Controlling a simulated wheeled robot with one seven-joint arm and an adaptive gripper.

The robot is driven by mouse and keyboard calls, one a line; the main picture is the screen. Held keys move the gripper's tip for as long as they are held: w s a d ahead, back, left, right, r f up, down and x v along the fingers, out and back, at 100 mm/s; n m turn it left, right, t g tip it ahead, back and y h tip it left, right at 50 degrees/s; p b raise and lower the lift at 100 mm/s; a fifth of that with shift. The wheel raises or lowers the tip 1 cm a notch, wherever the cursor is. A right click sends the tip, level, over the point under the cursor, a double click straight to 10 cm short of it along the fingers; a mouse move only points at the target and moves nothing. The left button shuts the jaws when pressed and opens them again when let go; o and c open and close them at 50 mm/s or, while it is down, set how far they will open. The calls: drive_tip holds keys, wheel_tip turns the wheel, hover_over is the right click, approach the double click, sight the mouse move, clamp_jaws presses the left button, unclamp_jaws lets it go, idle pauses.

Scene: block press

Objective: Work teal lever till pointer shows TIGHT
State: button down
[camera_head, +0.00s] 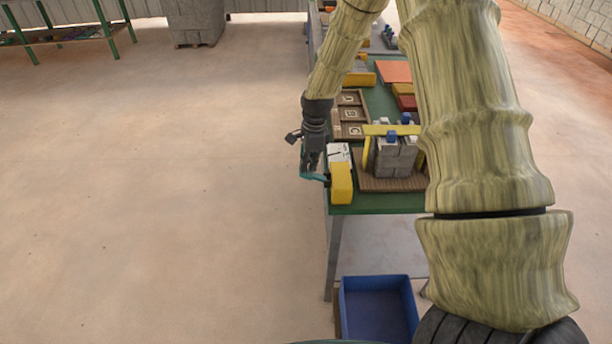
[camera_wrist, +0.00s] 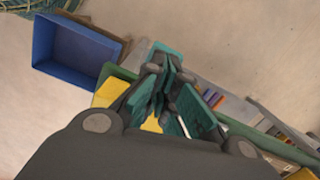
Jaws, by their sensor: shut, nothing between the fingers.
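The teal lever (camera_head: 316,178) sticks out to the left from a yellow block (camera_head: 341,184) at the near left corner of the green table. My gripper (camera_head: 311,168) is shut and empty, with its tips pointing down at the lever. It looks very close to the lever; I cannot tell whether they touch. In the wrist view my gripper (camera_wrist: 165,72) shows with several teal surfaces around its fingers, and I cannot tell which belong to the lever.
Right of the yellow block, grey blocks (camera_head: 396,160) stand under a yellow bar on a brown ribbed board (camera_head: 377,184). A wooden tray (camera_head: 353,131) with compartments lies behind. A blue bin (camera_head: 378,308) stands below the table's near end.

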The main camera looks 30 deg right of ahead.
sight(309, 173)
idle(0.3)
drive_tip(key=shift+s+f+b, duration=0.15)
drive_tip(key=shift+f+b, duration=0.5)
drive_tip(key=shift+f, duration=1.55)
drive_tip(key=shift+s+d+r+p, duration=0.3)
drive_tip(key=shift+d+p, duration=0.2)
drive_tip(key=shift+d, duration=0.2)
drive_tip(key=shift+s+d+r+p, duration=0.25)
drive_tip(key=shift+d+p, duration=0.2)
drive_tip(key=shift+d, duration=0.2)
drive_tip(key=shift+d+f, duration=0.15)
drive_tip(key=shift+w, duration=0.1)
